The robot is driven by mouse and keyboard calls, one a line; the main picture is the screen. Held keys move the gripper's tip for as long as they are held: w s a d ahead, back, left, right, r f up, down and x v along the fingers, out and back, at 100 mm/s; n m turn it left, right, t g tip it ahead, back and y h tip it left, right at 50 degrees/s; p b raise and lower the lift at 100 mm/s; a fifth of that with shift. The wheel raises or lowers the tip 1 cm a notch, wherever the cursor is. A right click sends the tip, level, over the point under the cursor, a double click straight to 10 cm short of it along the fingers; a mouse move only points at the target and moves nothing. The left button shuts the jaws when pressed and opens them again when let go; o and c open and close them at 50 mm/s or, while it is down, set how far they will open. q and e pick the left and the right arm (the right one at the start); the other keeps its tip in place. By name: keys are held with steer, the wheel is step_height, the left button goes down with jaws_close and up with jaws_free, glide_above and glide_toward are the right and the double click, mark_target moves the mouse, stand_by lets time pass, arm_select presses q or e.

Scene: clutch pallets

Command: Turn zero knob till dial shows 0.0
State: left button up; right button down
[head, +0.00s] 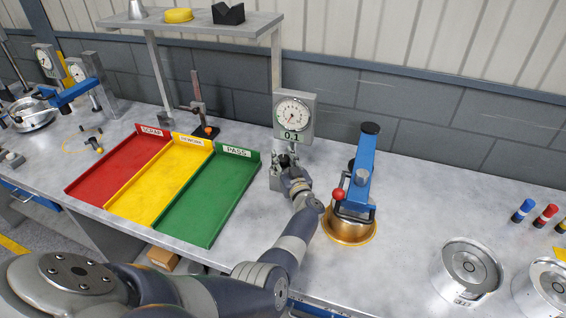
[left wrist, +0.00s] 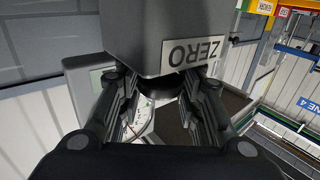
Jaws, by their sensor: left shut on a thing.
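The dark round zero knob (left wrist: 158,86) sits under the housing, between the fingers. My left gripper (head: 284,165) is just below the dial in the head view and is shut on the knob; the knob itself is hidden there. My right gripper is not in view.
Red (head: 118,168), yellow (head: 160,180) and green (head: 215,195) trays lie left of the gauge. A blue-handled fixture on a brass-coloured base (head: 348,232) stands close on the right. Metal clutch parts (head: 468,268) lie farther right. A shelf (head: 200,24) stands behind.

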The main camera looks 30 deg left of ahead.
arm_select(q)
steer(key=shift+f+n+g+y+b, duration=0.1)
steer(key=shift+n+g+y+b, duration=0.55)
steer(key=shift+g, duration=0.25)
steer(key=o, duration=1.1)
steer(key=shift+c, duration=0.2)
